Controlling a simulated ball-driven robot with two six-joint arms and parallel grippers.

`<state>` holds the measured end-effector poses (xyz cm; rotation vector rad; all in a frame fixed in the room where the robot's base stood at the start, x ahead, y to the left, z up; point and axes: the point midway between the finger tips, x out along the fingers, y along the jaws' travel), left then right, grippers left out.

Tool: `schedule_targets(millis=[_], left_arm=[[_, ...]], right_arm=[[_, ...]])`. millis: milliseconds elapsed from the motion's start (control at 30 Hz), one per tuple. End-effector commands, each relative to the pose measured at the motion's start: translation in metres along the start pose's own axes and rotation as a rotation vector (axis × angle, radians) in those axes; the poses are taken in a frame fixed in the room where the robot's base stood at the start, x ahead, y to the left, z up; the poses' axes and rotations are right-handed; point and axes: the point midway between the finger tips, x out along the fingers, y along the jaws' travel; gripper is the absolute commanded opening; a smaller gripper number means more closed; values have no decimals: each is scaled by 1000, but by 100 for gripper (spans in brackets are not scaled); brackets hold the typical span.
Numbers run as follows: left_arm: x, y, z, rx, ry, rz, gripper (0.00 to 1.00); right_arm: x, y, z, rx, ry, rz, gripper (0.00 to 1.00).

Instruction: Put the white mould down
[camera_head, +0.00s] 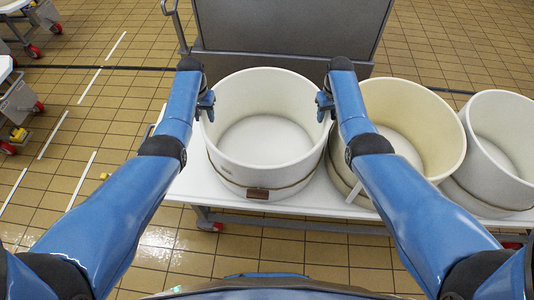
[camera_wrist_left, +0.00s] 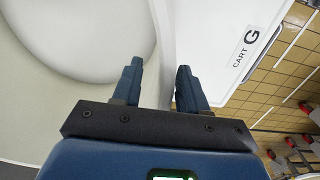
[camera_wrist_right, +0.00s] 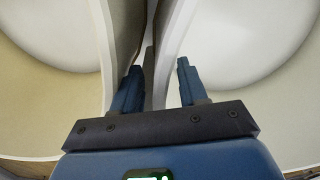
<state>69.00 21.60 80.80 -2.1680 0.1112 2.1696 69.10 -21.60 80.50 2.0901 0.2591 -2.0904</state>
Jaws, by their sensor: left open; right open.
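The white mould (camera_head: 262,170), a round open tub with a band and a small brown tag low on its front, stands upright on a white cart top (camera_head: 300,203). My left gripper (camera_head: 207,106) is open at its left rim. In the left wrist view the mould's wall (camera_wrist_left: 163,40) passes between the open fingers (camera_wrist_left: 158,84). My right gripper (camera_head: 325,104) is open at the right rim. In the right wrist view the mould's wall (camera_wrist_right: 174,42) runs between the spread fingers (camera_wrist_right: 158,84). Whether any finger touches the wall I cannot tell.
A cream mould (camera_head: 430,135) stands close on the right, leaving a narrow gap beside my right gripper. Another white mould (camera_head: 503,150) is further right. A grey cabinet (camera_head: 290,28) stands behind. A label reading "CART G" (camera_wrist_left: 246,49) is on the cart top.

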Motion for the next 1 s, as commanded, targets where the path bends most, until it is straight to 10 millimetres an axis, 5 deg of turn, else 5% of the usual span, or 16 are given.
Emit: schedule_targets(millis=[500,767,1000], left_arm=[[-83,0,0,0,2,0,43],[-93,0,0,0,1,0,43],[-93,0,0,0,1,0,43]], right_arm=[[0,0,0,0,0,0,43],[-8,0,-1,0,1,0,43],[-41,0,-1,0,4,1,43]])
